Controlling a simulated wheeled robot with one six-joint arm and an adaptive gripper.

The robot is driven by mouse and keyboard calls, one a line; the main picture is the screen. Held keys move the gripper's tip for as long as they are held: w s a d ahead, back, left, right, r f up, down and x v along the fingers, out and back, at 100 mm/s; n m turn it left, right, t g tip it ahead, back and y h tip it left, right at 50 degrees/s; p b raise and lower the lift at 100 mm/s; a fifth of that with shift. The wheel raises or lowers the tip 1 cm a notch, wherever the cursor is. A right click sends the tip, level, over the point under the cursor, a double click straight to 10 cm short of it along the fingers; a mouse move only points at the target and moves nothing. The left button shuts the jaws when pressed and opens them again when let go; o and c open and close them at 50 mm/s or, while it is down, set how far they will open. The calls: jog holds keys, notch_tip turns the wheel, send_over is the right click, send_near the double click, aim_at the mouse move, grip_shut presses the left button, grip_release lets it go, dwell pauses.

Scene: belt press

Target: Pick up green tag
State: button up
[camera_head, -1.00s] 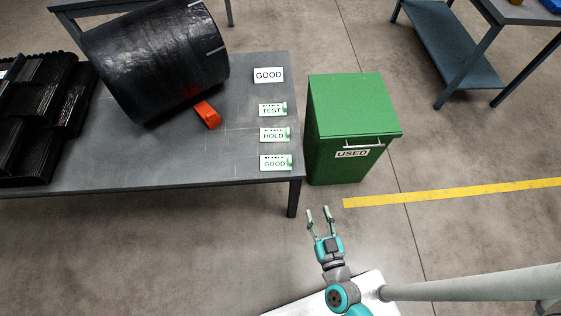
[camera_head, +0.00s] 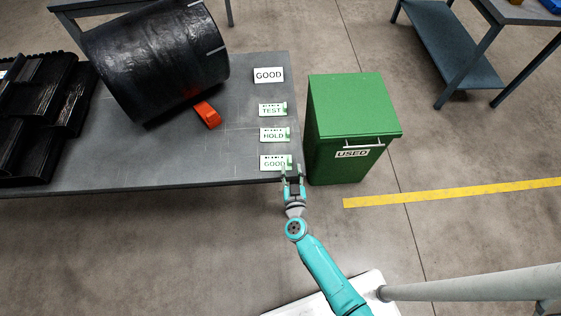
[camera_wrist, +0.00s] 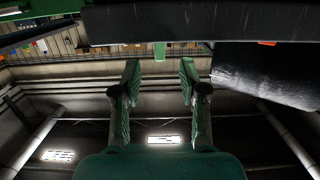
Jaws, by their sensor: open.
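Three white tags with green edges lie in a column near the right end of the grey table (camera_head: 230,172). They read TEST (camera_head: 271,110), HOLD (camera_head: 273,135) and GOOD (camera_head: 274,162). The GOOD tag is nearest the front edge. My gripper (camera_head: 293,172) is open at the table's front right corner, close to the right end of the GOOD tag. I cannot tell whether it touches the tag. In the wrist view my gripper (camera_wrist: 160,80) shows spread fingers with nothing held between them. No tag is clearly readable there.
A white GOOD sign (camera_head: 268,75) stands behind the tags. A large black roll (camera_head: 158,55), an orange object (camera_head: 207,114) and black bins (camera_head: 40,115) are on the table's left. A green USED bin (camera_head: 350,125) stands close to the table's right end.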

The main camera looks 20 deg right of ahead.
aim_at(290, 158)
jog(key=shift+x, duration=3)
jog(key=shift+r, duration=0.1)
grip_shut()
